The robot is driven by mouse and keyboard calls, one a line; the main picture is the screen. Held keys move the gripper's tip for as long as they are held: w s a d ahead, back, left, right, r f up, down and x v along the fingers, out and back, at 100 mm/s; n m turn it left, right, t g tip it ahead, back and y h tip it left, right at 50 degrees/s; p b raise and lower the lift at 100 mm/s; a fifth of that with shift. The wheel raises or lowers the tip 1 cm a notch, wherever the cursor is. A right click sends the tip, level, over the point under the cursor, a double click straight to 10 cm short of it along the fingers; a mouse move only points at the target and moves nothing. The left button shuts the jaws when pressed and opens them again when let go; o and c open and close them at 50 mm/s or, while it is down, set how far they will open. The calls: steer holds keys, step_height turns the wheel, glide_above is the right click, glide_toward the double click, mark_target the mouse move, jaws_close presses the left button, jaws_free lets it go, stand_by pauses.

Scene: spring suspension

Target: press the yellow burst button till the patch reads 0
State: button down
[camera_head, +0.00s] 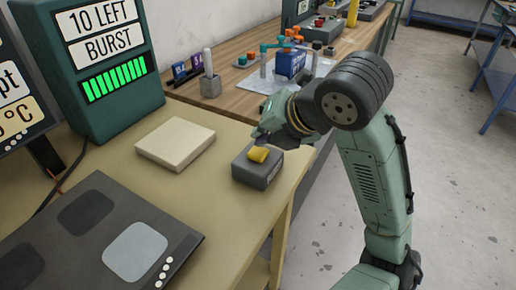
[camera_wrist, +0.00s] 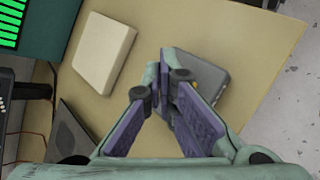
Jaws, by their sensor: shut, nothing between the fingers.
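The yellow burst button (camera_head: 258,155) sits on top of a dark grey box (camera_head: 257,172) near the table's right edge. My gripper (camera_head: 262,137) is just above and behind the button in the head view; I cannot tell whether it touches it. The patch (camera_head: 101,30) on the green display unit reads "10 LEFT" and "BURST", with a row of lit green bars (camera_head: 114,79) below.
A cream square block (camera_head: 175,143) lies left of the grey box. A dark panel with grey pads (camera_head: 135,252) lies at the front left. A wooden bench (camera_head: 232,84) with small tools stands behind. The table between block and box is clear.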

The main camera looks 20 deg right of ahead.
mark_target(262, 150)
steer(key=shift+r+p, duration=1.8)
steer(key=shift+r, duration=0.75)
